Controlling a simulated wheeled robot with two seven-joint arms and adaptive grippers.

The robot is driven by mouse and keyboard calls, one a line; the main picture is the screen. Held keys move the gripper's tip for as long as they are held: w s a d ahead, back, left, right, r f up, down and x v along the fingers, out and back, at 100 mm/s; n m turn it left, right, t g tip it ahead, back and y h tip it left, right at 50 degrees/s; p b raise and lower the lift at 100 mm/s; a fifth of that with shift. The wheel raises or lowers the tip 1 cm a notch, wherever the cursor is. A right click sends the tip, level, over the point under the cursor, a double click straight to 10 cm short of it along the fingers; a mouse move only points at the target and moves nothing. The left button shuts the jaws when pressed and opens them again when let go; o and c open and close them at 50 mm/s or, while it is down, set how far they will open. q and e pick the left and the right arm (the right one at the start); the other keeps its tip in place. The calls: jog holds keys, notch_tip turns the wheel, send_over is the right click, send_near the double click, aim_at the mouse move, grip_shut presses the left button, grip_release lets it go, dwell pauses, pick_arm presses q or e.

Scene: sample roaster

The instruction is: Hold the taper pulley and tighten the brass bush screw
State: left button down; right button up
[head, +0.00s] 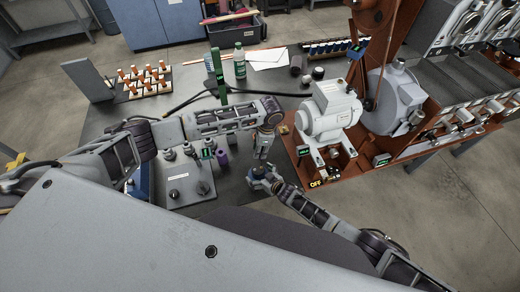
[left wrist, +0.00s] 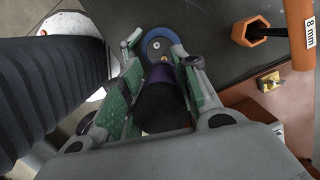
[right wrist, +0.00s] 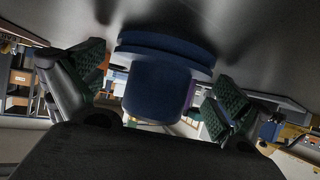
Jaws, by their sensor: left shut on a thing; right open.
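The blue taper pulley (head: 260,172) is below my left gripper near the table's front edge. In the left wrist view its round blue face (left wrist: 154,39) shows a small light screw or hub at the middle. My left gripper (head: 264,150) points down and is shut on a dark tool with a purple part (left wrist: 160,75), just above or against the pulley; contact is unclear. In the right wrist view the pulley's dark blue body (right wrist: 158,92), with a wider flange above, lies between the spread green-padded fingers of my right gripper (right wrist: 155,95). They stand apart from it.
A grey motor (head: 330,110) on an orange-brown machine base stands to the right. A grey control box (head: 188,185) is left of the pulley. An orange hex part (left wrist: 250,30) by an "8 mm" label is close. A rack of copper-coloured pegs (head: 143,82) is at back left.

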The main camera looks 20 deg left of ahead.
jog(key=shift+r, duration=0.25)
dwell(0.5)
jog(key=c, duration=1)
jog(key=shift+c, duration=0.2)
